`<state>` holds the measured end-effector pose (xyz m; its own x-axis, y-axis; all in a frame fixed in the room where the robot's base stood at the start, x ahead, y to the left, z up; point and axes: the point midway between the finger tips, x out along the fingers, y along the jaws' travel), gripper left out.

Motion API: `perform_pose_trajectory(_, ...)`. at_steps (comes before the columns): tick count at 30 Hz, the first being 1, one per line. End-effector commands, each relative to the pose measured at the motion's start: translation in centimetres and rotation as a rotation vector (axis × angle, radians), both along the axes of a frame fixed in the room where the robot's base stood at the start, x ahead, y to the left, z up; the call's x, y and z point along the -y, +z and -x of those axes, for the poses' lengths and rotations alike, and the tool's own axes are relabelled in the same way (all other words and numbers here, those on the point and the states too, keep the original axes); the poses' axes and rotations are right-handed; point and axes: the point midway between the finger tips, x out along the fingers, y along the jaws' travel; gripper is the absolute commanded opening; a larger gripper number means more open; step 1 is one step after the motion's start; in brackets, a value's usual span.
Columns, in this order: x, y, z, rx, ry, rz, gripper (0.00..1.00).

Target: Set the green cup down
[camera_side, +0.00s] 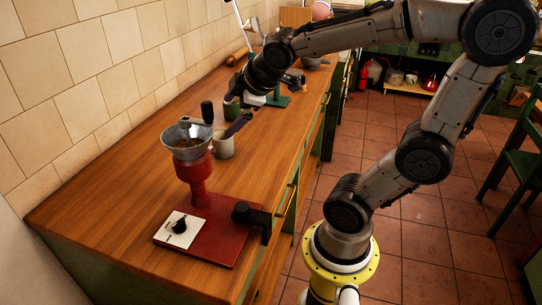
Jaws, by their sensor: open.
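The green cup (232,107) stands upright on the wooden counter, towards the wall side, behind the white mug. It is small in the side view and partly covered by my gripper. My gripper (243,106) reaches down over the counter right at the cup's right side, and its jaws are open. The fingertips are small and dark, so I cannot tell whether they touch the cup or stand around it.
A red grinder (198,175) with a metal hopper is nearer. A green-based device (277,99) stands behind. The counter (110,185) is bare at the left.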

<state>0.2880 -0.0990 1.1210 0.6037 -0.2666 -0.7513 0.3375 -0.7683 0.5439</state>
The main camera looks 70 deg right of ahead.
Motion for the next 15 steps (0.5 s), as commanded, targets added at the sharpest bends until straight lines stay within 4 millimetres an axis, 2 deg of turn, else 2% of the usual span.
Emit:
perform_pose_trajectory(1, -2.4, -0.1, 2.3, 0.008, -0.061, -0.113, 1.0)
perform_pose_trajectory(3, -5.0, -0.8, 5.3, -0.004, -0.158, -0.261, 1.0)
perform_pose_trajectory(7, -8.2, -2.0, 9.6, -0.048, -0.295, -0.456, 1.0)
perform_pose_trajectory(10, -9.4, -2.6, 11.6, -0.075, -0.359, -0.539, 1.0)
perform_pose_trajectory(15, -10.0, -3.0, 12.5, -0.092, -0.396, -0.576, 1.0)
